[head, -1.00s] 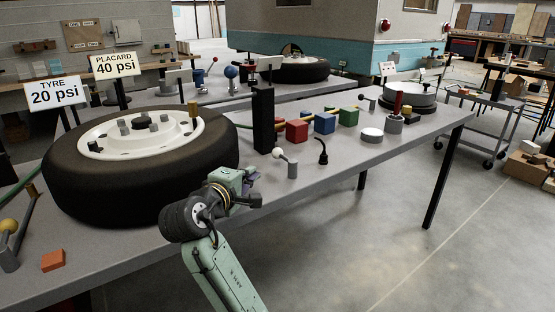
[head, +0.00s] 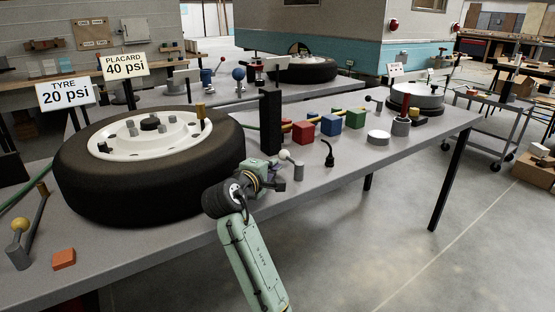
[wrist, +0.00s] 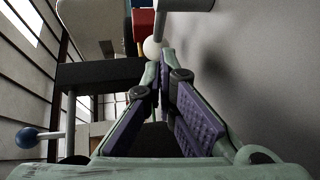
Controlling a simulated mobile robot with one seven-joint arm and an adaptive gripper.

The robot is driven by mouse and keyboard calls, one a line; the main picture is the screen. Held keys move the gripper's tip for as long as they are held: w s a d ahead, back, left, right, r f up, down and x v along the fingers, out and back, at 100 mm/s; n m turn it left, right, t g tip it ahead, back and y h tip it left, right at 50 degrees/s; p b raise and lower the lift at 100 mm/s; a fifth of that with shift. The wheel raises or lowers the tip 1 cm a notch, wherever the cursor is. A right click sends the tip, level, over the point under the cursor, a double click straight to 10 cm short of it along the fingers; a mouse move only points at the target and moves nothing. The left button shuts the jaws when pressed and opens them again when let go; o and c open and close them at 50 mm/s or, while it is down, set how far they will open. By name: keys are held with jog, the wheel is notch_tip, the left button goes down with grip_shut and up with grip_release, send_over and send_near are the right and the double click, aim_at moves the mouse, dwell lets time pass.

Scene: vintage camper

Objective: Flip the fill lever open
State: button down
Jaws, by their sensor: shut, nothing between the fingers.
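A small lever with a white ball knob (head: 285,155) and a grey post (head: 298,170) stands near the front edge of the table. No label shows that it is the fill lever. My gripper (head: 281,187) is shut and empty, just in front of and below this knob. In the wrist view the white knob (wrist: 152,47) lies right beyond the fingertips (wrist: 164,56), beside the left one. I cannot tell whether they touch.
A big tyre (head: 90,190) lies on the table left of my gripper. A black column (head: 270,122) stands behind the lever, with red (head: 304,132), blue (head: 330,125) and green (head: 355,118) blocks to its right. A black hooked piece (head: 328,155) stands right of the lever.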

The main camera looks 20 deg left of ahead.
aim_at(286, 155)
jog(key=shift+p+x, duration=0.3)
jog(key=shift+x, duration=1.85)
jog(key=shift+w+r+m+h+p, duration=0.1)
jog(key=shift+w+m+h+p, duration=0.3)
jog(key=shift+m+h, duration=0.4)
jog(key=shift+w+d+r+p, duration=0.1)
jog(key=shift+w+d+p, duration=0.25)
jog(key=shift+w+p, duration=0.45)
jog(key=shift+w+d+p, duration=0.4)
jog(key=shift+w+p, duration=0.4)
jog(key=shift+w, duration=0.05)
jog(key=shift+w+d+p, duration=0.4)
jog(key=shift+w, duration=0.1)
jog(key=shift+w+d, duration=0.25)
jog(key=shift+d, duration=0.2)
jog(key=shift+w+d+h+p, duration=0.1)
jog(key=shift+d+h+p, duration=0.2)
jog(key=shift+h, duration=0.1)
jog(key=shift+a, duration=0.1)
jog(key=v, duration=1.2)
jog(key=shift+a, duration=0.2)
